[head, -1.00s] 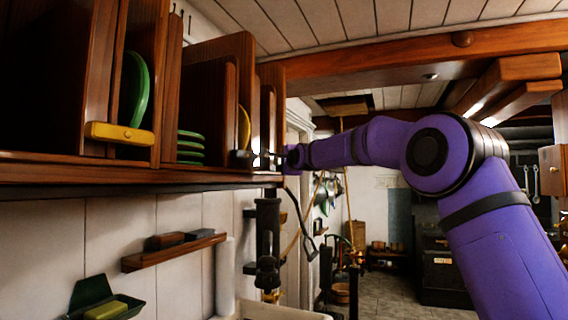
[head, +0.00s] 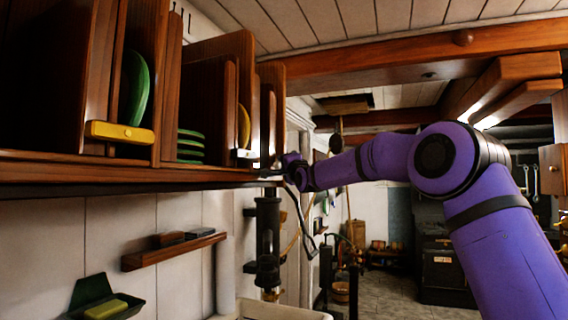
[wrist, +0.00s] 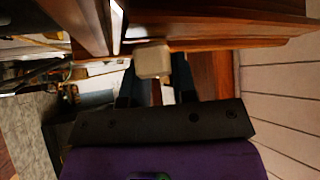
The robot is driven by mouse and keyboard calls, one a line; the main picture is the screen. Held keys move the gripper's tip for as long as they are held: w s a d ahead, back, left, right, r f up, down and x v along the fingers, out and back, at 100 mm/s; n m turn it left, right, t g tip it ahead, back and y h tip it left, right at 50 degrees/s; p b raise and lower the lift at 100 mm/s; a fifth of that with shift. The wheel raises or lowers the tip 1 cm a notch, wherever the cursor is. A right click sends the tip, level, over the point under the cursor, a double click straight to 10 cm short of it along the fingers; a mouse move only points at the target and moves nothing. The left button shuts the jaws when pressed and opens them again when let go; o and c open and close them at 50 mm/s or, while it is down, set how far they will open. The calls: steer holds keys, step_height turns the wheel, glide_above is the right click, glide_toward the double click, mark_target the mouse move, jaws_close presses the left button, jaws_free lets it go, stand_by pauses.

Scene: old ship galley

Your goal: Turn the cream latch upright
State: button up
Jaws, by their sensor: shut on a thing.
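The cream latch (wrist: 153,60) shows in the wrist view as a pale block at the cabinet's wooden edge, between and just beyond my dark fingers. In the head view a small pale part of the latch (head: 244,154) shows at the front of the rack, left of my gripper, and looks roughly level. My gripper (wrist: 157,84) is shut on the latch. In the head view my gripper (head: 268,172) is small, at the rack's lower front edge, and the fingers hide part of the latch. The exact tilt of the latch is hard to tell.
A yellow latch (head: 120,133) lies level across a compartment with a green plate (head: 136,88). Several green plates (head: 190,146) are stacked beside it. A yellow plate (head: 244,128) stands behind the cream latch. A dark lamp-like fixture (head: 268,240) and a wall shelf (head: 174,251) are below.

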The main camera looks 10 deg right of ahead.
steer(key=n+g+y, duration=0.2)
steer(key=n+y, duration=0.3)
steer(key=n, duration=0.2)
steer(key=w+n+g+y, duration=0.1)
steer(key=n+y, duration=0.5)
steer(key=n, duration=0.1)
steer(key=d+f+n+g+y, duration=0.1)
steer(key=n+g+y, duration=0.1)
steer(key=n+y, duration=0.4)
steer(key=shift+w+n+g, duration=0.15)
steer(key=shift+n+g, duration=0.15)
steer(key=shift+n, duration=0.8)
steer(key=shift+n+y, duration=0.3)
steer(key=o, duration=0.9)
steer(key=v, duration=1)
steer(key=shift+s+d+f, duration=0.2)
steer(key=shift+s+d, duration=0.05)
steer(key=shift+d, duration=0.05)
